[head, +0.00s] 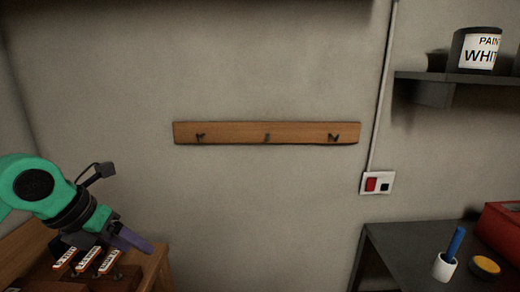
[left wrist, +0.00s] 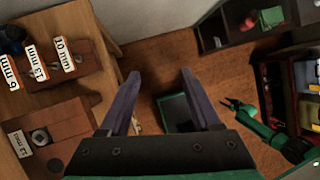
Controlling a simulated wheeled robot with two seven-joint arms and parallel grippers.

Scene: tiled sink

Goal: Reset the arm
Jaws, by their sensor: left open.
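My left gripper (head: 135,242) is at the lower left in the head view, over the edge of a wooden table (head: 158,262). In the left wrist view its two purple fingers (left wrist: 160,75) stand apart with nothing between them. Below them are the wooden floor and a dark green bin (left wrist: 178,112). At the right of the left wrist view is a green arm, which looks like my right one, and its dark gripper (left wrist: 236,107) is too small to read. It does not show in the head view.
Labelled size tags (head: 87,261) stand on the wooden table by my left gripper. A wooden hook rail (head: 235,132) on the wall is empty. A dark bench at right holds a white cup (head: 445,268) with a blue pen. A paint can (head: 475,50) sits on a shelf.

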